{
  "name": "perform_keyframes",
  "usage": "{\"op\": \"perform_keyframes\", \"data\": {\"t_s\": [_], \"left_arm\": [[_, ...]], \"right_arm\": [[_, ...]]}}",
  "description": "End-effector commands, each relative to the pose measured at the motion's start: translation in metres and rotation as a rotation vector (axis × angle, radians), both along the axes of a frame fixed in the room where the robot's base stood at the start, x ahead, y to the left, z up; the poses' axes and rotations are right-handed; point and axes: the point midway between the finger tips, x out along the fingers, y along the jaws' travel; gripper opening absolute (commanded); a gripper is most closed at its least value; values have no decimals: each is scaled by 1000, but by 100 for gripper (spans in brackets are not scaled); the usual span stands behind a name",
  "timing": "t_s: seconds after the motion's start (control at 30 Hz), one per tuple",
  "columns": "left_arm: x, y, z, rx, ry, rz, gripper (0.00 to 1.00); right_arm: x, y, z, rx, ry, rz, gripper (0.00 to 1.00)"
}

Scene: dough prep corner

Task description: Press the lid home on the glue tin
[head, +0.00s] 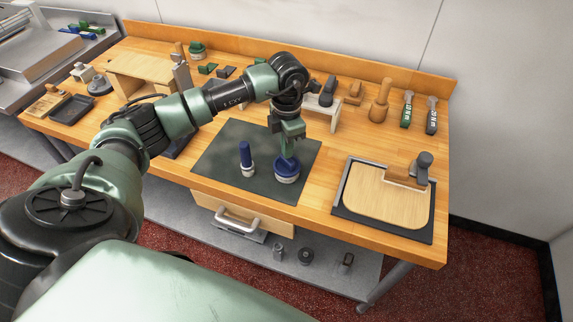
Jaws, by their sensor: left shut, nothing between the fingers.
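The glue tin (287,179) is a short, pale round tin standing on the dark mat, right of the mat's middle. A blue lid (280,167) sits on top of it. My left gripper (288,156) points straight down over the lid, with its green fingers shut and nothing held between them. The fingertips are at or just above the lid's top; I cannot tell whether they touch. The fingers hide part of the lid, and I cannot tell how fully it is seated. My right gripper is out of view.
A blue upright object with a pale base (246,156) stands on the dark mat (217,160), left of the tin. A cutting board (385,203) in a metal-edged frame lies to the right. Brushes, a wooden pestle-like tool (380,103) and small blocks line the back.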

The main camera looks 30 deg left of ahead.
Motion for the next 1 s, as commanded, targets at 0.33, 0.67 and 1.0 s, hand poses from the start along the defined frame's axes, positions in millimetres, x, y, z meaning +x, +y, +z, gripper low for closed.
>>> {"op": "perform_keyframes", "data": {"t_s": [0.33, 0.67, 1.0], "left_arm": [[0, 0, 0, 0, 0, 0, 0], [0, 0, -10, 0, 0, 0, 0], [0, 0, -12, 1, 1, 0, 0]], "right_arm": [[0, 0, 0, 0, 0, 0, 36], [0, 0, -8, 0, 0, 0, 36], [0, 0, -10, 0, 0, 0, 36]]}}
